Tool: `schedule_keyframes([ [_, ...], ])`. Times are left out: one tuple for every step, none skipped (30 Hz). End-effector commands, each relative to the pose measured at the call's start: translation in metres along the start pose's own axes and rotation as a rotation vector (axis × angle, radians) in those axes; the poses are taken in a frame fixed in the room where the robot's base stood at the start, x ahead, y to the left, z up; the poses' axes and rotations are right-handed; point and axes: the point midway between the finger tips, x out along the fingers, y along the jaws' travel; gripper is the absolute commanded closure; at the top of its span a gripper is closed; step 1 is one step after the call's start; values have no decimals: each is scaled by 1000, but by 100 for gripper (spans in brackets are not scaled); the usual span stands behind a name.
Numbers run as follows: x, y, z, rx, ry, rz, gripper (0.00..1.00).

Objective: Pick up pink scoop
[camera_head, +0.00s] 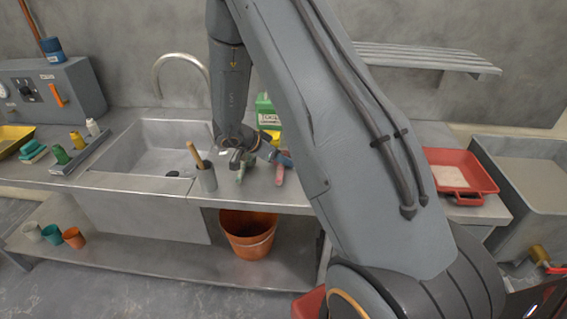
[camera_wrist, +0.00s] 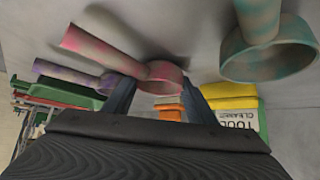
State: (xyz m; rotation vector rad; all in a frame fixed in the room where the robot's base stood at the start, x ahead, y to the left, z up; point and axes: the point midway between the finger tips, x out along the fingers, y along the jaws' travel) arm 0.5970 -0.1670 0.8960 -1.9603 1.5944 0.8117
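The pink scoop (camera_head: 280,174) lies on the metal counter right of the sink, partly hidden by my gripper (camera_head: 270,153) in the head view. In the wrist view the pink scoop (camera_wrist: 97,46) shows its round cup between the tips of my two fingers, with its mottled handle running to the upper left. My gripper (camera_wrist: 160,88) is open, with a finger on each side of the cup. Whether either finger touches it I cannot tell.
A teal, rust-mottled scoop (camera_wrist: 262,62) lies close by on the right in the wrist view, and a purple scoop (camera_wrist: 70,74) on the left. A grey holder (camera_head: 207,178) with a wooden handle stands by the sink (camera_head: 135,182). A red tray (camera_head: 487,180) is farther right.

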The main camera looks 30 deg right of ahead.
Motion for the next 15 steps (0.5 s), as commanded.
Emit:
schedule_keyframes([
  [0,0,0,0,0,0,72],
  [0,0,0,0,0,0,73],
  [0,0,0,0,0,0,74],
  [0,0,0,0,0,0,74],
  [0,0,0,0,0,0,74],
  [0,0,0,0,0,0,74],
  [0,0,0,0,0,0,74],
  [0,0,0,0,0,0,74],
  [-1,0,-1,0,0,0,74],
  [-1,0,-1,1,0,0,74],
  [-2,0,-2,1,0,0,74],
  [-3,0,-3,2,0,-1,74],
  [-4,0,-4,3,0,-1,74],
  [-6,0,-6,3,0,-1,74],
  [-8,0,-8,3,0,-1,74],
])
